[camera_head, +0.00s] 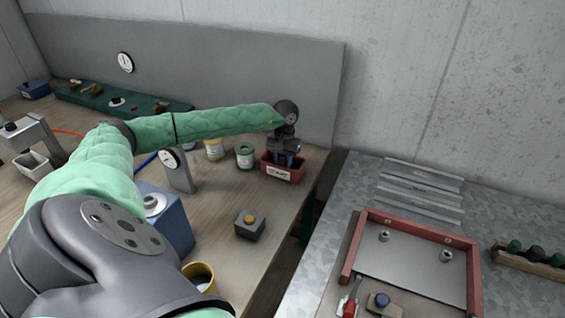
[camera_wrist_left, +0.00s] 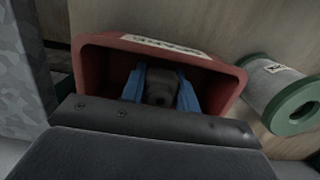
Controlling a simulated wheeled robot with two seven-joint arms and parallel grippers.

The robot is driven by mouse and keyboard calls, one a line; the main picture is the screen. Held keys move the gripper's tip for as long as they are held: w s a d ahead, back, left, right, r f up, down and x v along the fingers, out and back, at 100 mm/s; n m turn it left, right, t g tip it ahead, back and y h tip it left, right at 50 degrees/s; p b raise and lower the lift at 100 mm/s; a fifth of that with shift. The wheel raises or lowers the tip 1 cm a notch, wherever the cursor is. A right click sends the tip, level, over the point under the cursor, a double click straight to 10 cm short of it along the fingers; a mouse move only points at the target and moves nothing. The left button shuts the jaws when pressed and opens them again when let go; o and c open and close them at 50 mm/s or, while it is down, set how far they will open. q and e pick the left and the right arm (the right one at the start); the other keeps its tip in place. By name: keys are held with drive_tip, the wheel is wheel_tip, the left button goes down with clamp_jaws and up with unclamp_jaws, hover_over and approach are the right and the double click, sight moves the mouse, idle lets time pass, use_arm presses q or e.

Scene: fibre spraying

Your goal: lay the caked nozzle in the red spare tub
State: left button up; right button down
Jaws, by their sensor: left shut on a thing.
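The red spare tub (camera_head: 272,169) stands at the right end of the wooden bench in the head view, with a white label on its front. It also shows in the left wrist view (camera_wrist_left: 88,55), seen from above. My left gripper (camera_head: 287,160) is over the tub, with its blue fingers reaching down inside the rim. In the left wrist view the fingers (camera_wrist_left: 160,85) are shut on a dark, blocky piece, the nozzle (camera_wrist_left: 161,88), which is within the tub's opening. Whether the nozzle touches the tub's floor is hidden. My right gripper is in neither view.
A grey box with a yellow button (camera_head: 250,224) sits nearer. A gap separates the bench from the metal table (camera_head: 335,215). A grey panel (camera_head: 240,75) stands behind.

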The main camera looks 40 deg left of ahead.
use_arm(q)
drive_tip(key=shift+f, duration=0.1)
drive_tip(key=o, duration=0.9)
drive_tip(key=shift+o, duration=0.5)
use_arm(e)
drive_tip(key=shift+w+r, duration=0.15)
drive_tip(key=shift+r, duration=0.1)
